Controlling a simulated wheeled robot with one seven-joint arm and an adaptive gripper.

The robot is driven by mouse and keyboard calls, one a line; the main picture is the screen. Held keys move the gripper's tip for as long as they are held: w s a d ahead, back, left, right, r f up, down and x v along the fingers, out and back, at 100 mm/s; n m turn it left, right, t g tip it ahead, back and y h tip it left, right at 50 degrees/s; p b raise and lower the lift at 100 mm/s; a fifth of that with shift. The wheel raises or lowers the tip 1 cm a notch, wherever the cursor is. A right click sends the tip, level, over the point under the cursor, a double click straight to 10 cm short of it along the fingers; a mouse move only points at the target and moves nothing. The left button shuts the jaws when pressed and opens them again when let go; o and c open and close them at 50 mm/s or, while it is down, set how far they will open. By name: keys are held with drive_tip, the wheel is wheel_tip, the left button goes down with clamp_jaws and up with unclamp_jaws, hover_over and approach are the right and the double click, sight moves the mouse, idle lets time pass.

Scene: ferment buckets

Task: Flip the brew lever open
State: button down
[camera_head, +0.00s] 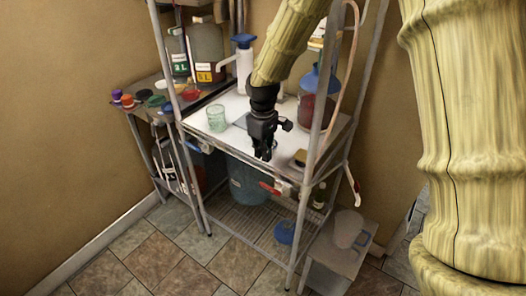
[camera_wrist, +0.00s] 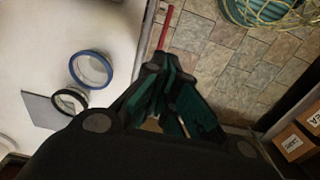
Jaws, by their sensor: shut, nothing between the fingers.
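A red lever (camera_head: 270,188) sits on the front edge of the white-topped rack (camera_head: 232,150), low and to the right of my gripper. In the wrist view a red lever (camera_wrist: 164,27) runs as a thin bar along the edge of the white top, just beyond the fingertips. My gripper (camera_head: 263,155) points down near the front edge of the rack, above the lever and apart from it in the head view. In the wrist view my gripper (camera_wrist: 160,66) has its fingers together and empty. I cannot tell whether the fingertips touch the lever.
A green glass (camera_head: 217,118) stands left of my gripper on the white top. A rack post (camera_head: 318,100) rises close on the right, with a hose beside it. A blue-rimmed jar (camera_wrist: 91,69) stands near the edge. Below, a blue-green bucket (camera_head: 248,185) sits on the wire shelf.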

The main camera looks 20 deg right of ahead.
sight(261, 182)
drive_tip(key=shift+f+p, duration=1.7)
drive_tip(key=shift+f, duration=4)
drive_tip(key=shift+w+a+f, duration=0.2)
drive_tip(key=shift+w+f, duration=0.05)
drive_tip(key=shift+f, duration=0.2)
drive_tip(key=shift+r, duration=0.2)
drive_tip(key=shift+r+p, duration=0.4)
drive_tip(key=shift+r, duration=0.25)
